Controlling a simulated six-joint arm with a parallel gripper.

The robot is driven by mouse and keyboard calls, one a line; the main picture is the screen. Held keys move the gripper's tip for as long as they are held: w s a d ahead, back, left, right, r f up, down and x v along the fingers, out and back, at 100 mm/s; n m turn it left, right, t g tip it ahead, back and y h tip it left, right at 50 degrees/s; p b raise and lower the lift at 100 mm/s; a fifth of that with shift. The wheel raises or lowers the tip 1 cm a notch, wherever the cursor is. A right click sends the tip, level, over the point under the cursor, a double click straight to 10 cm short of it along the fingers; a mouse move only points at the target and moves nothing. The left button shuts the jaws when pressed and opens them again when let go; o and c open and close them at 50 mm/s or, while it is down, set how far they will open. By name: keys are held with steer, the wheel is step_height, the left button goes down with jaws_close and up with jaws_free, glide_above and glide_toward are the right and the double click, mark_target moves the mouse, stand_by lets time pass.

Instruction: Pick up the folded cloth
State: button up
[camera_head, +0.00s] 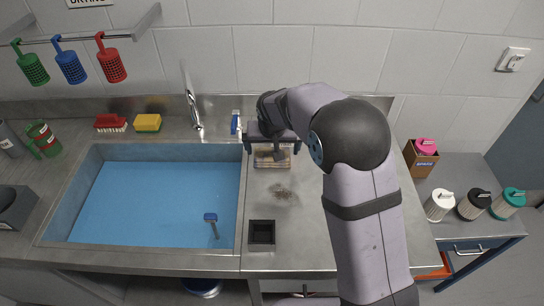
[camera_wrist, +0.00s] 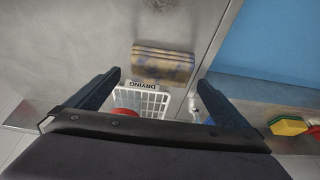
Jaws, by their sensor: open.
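The folded cloth (camera_wrist: 163,65), brownish-yellow with grey patches and layered folds, lies on the steel counter in the wrist view. In the head view the cloth (camera_head: 270,161) shows just below my gripper (camera_head: 271,139), which partly covers that area. In the wrist view my gripper (camera_wrist: 158,77) is open, with one dark finger to each side of the cloth. The fingers look apart from it, and nothing is held. Their height above the cloth is hard to tell.
A white basket (camera_wrist: 152,103) labelled DRYING, with something red in it, stands beside the cloth. The blue-floored sink (camera_head: 150,200) is to the left. A dark square container (camera_head: 262,234) stands near the front edge. A brown stain (camera_head: 284,194) marks the counter.

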steer(key=shift+p+x, duration=1.3)
steer(key=shift+x, duration=1.25)
steer(key=shift+s, duration=0.15)
steer(key=c, duration=0.7)
